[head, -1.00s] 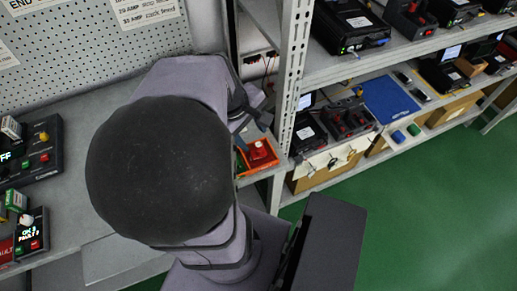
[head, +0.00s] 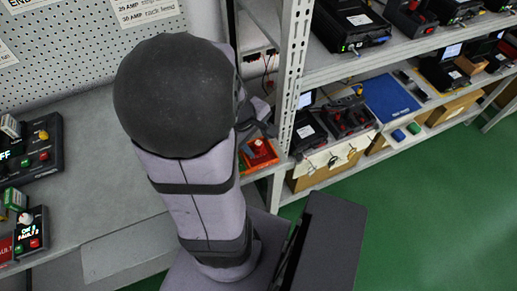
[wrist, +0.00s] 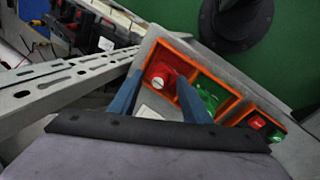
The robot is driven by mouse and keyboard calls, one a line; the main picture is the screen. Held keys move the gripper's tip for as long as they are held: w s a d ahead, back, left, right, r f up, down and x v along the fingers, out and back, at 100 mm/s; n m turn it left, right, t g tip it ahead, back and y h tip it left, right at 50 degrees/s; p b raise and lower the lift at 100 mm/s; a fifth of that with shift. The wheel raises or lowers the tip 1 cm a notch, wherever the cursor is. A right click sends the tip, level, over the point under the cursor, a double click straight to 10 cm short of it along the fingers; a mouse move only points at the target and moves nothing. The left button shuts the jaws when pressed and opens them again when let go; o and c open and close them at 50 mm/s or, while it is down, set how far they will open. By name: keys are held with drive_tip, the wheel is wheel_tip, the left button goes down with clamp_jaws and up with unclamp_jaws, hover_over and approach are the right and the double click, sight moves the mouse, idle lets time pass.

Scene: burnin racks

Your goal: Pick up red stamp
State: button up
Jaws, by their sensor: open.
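The red stamp (wrist: 160,77) has a white spot on top and sits in one compartment of an orange-rimmed tray (wrist: 223,86). It also shows in the head view (head: 260,145), in the orange tray on the bench beside the rack post. My gripper (wrist: 158,84) is open, with two blue fingers. In the wrist view, one finger appears on each side of the red stamp. I cannot tell how far the fingertips are from it. In the head view my gripper is mostly hidden behind my arm.
A green item (wrist: 208,97) lies in the neighbouring compartment. The metal rack post (head: 294,75) stands right beside the tray. Control boxes (head: 32,150) are on the bench at left.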

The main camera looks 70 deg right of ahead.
sight(257, 144)
clamp_jaws()
drive_tip(key=shift+r, duration=0.1)
wheel_tip(257, 144, up, 10)
drive_tip(key=p, duration=0.1)
idle(0.5)
drive_tip(key=c, duration=0.8)
unclamp_jaws()
drive_tip(key=shift+c, duration=1.2)
drive_tip(key=shift+o, duration=0.5)
